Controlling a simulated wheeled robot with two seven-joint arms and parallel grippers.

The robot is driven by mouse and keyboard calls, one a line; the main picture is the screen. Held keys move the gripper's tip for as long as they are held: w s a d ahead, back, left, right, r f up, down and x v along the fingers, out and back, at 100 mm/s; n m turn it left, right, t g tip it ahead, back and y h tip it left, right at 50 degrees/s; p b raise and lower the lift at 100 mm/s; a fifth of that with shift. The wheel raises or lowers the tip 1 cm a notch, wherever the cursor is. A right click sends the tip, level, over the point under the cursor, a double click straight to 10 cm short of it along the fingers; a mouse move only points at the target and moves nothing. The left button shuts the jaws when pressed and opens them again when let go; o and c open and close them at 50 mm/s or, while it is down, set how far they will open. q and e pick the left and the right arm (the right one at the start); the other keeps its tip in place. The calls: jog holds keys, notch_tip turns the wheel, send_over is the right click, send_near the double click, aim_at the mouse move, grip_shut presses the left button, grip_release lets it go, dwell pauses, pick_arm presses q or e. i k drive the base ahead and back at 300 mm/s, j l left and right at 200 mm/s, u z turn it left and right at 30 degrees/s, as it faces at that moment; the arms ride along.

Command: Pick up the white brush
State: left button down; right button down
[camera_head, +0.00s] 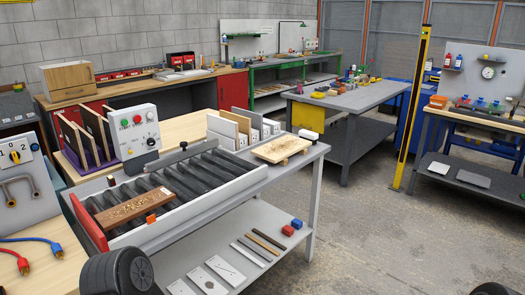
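I cannot make out a clear white brush. A small white object (306,134) lies at the back right corner of the grey conveyor table, behind the pale wooden board (281,148); it is too small to tell whether it is the brush. The pale board carries brownish crumbs and rests on small supports. A brown board (130,209) with light shavings lies across the rollers, with a small orange block (151,217) at its front edge. Dark rounded parts of my arms show at the bottom left and bottom right. Neither gripper's fingers are in view.
The roller conveyor (205,172) has a control box (136,130) behind it and upright panels (230,130) at its far side. The lower shelf (270,222) holds flat strips and small blocks. A yellow post (421,100) stands right. Floor is clear at right.

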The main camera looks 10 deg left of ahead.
aim_at(307, 136)
jog(key=i+u, duration=0.1)
jog(key=u, duration=0.25)
jog(key=l+u, duration=0.15)
jog(key=u, duration=0.2)
jog(key=i+l+u, duration=0.1)
jog(key=u, duration=0.2)
jog(key=i+l+u, duration=0.2)
jog(key=l, duration=0.3)
jog(key=i+l+u, duration=0.25)
jog(key=l, duration=0.2)
jog(key=l+u, duration=0.2)
jog(key=l, duration=0.3)
jog(key=i+l+u, duration=0.2)
jog(key=l, duration=2.25)
jog(key=i+u, duration=0.05)
jog(key=i, duration=0.05)
